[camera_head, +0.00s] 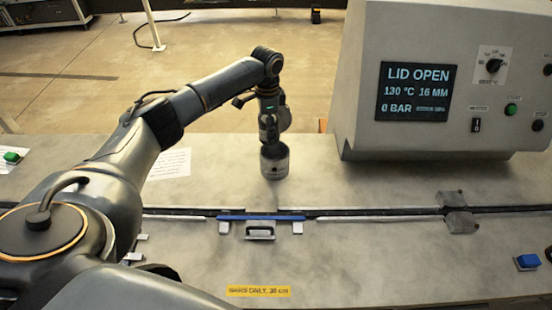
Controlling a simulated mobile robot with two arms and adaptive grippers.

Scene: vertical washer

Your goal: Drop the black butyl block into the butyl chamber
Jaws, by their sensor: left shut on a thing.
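My left gripper (270,138) points down over the counter, right above a short grey cylinder (274,163) that stands in the middle of it. The gripper is dark, and its fingertips run into the cylinder's top edge in the picture. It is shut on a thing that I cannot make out. I cannot see the black butyl block apart from the dark gripper. No label names the cylinder as the butyl chamber, and its inside is hidden from here. My right gripper is not in view.
A control box (370,140) stands at the right; its screen (416,92) reads LID OPEN, 0 BAR. A blue bar (261,218) lies along the counter slot, with a metal handle (260,233) in front. A yellow label (258,291) is at the front.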

